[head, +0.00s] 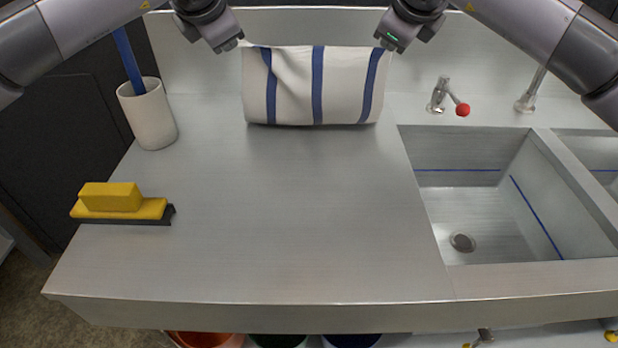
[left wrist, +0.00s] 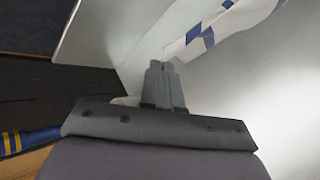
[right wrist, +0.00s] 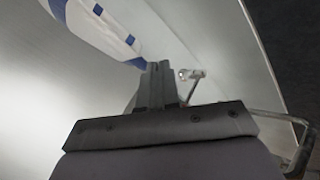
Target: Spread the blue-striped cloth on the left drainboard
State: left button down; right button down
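The blue-striped cloth (head: 297,88) is white with blue stripes. It hangs between my two grippers at the back of the left drainboard (head: 290,220), its lower edge at or just above the metal; I cannot tell which. My left gripper (head: 242,45) is shut at the cloth's upper left corner. My right gripper (head: 384,46) is shut at its upper right corner. The cloth also shows in the left wrist view (left wrist: 225,28) and in the right wrist view (right wrist: 105,28), running up to the closed fingers. The pinched corners themselves are mostly hidden.
A yellow squeegee-like scrubber (head: 120,203) lies at the drainboard's left edge. A white cup (head: 148,115) with a blue handle stands at the back left. A sink basin (head: 500,200) and a red-knobbed tap (head: 447,98) are on the right. The middle of the drainboard is bare.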

pick_arm(q)
jog(key=shift+s, duration=0.35)
pick_arm(e)
jog(key=shift+s, duration=0.4)
